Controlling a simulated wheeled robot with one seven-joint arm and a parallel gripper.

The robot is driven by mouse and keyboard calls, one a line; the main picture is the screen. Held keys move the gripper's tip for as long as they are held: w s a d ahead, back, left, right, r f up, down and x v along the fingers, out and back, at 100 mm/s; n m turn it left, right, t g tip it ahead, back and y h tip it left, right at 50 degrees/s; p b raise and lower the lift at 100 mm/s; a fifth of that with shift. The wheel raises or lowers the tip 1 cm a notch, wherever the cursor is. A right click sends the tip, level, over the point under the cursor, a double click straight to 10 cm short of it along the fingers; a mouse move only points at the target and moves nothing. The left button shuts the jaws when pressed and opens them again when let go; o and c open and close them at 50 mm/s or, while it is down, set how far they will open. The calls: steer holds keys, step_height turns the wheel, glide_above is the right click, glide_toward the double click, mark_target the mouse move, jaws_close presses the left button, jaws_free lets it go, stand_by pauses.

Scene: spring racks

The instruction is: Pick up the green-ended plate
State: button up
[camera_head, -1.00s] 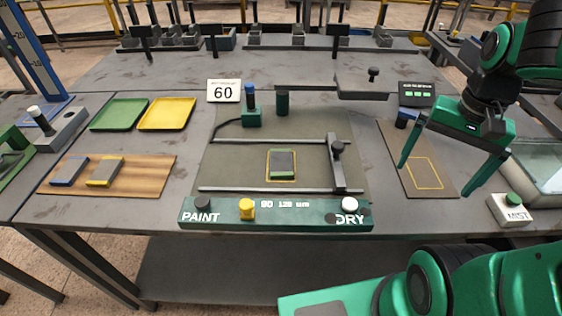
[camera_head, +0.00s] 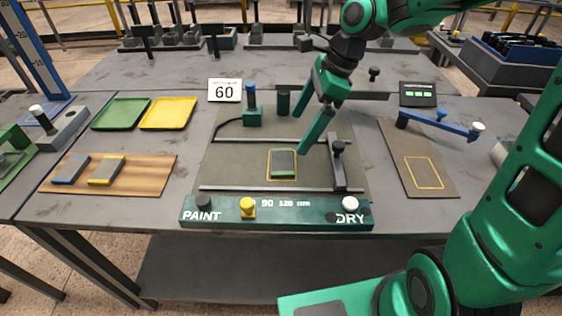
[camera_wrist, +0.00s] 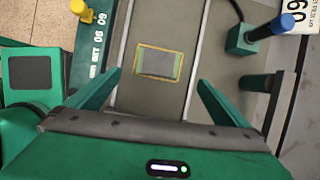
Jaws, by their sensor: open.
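The green-ended plate (camera_head: 283,164) is a small grey plate with a green end. It lies flat inside a yellow outline on the grey mat between two rails. It also shows ahead of my fingers in the wrist view (camera_wrist: 160,63). My gripper (camera_head: 306,131) is open and empty, above the mat, up and to the right of the plate in the head view. In the wrist view my gripper (camera_wrist: 160,95) has its two fingers wide apart, with the plate beyond the gap between them and not touched.
A dark post slider (camera_head: 339,166) stands on the rails right of the plate. A green block with a blue knob (camera_head: 251,110) and a "60" sign (camera_head: 225,90) stand behind. A PAINT/DRY panel (camera_head: 276,214) is in front. Two other plates lie on a wooden board (camera_head: 150,168) at left.

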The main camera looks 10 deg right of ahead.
mark_target(282, 160)
steer(key=x, duration=1)
steer(key=shift+s+f, duration=0.1)
steer(key=shift+f, duration=0.15)
steer(key=c, duration=1.7)
steer(key=shift+c, duration=0.2)
steer(key=shift+r, duration=0.15)
